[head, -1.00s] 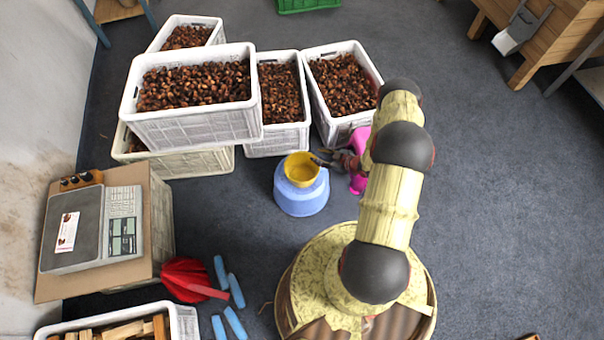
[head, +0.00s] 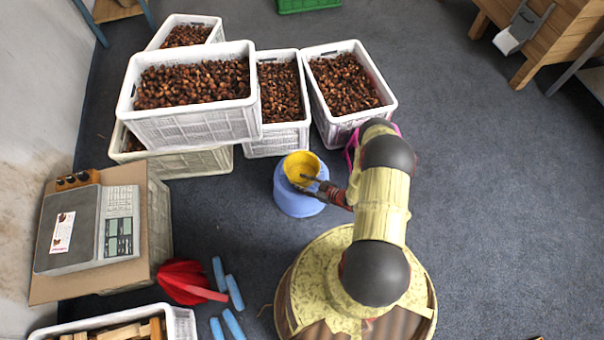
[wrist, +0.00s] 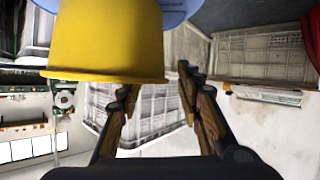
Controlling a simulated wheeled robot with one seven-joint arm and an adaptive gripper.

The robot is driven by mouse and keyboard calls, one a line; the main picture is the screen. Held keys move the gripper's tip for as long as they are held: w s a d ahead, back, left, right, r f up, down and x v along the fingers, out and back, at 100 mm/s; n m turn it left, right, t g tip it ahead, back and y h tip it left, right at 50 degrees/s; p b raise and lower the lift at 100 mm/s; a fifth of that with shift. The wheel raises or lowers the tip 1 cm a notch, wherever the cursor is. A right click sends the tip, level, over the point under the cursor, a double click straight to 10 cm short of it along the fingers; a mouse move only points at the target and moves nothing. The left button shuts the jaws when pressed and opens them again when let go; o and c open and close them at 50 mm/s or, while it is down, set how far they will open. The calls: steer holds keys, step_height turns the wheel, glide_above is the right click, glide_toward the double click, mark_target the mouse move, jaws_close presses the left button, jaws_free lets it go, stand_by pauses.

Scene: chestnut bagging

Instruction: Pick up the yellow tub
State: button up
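The yellow tub (head: 301,168) stands upright on a blue drum-like stand (head: 299,202) in the middle of the head view. In the wrist view the tub (wrist: 108,40) appears upside down at the upper left, with its rim toward the fingers. My gripper (head: 310,185) is at the near right side of the tub, close to its rim. In the wrist view the two fingers of my gripper (wrist: 157,82) are spread with nothing between them. The tub lies off to the left finger's side. Whether a finger touches it I cannot tell.
White crates of chestnuts (head: 192,127) stand behind the tub, one stacked on another. A scale (head: 85,230) on a box is at the left. A red object (head: 182,280) and several blue pieces (head: 235,292) lie on the floor nearer.

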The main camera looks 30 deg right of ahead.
mark_target(294, 181)
steer(key=shift+b+x, duration=0.8)
steer(key=shift+x, duration=1.8)
steer(key=c, duration=0.3)
jaws_close()
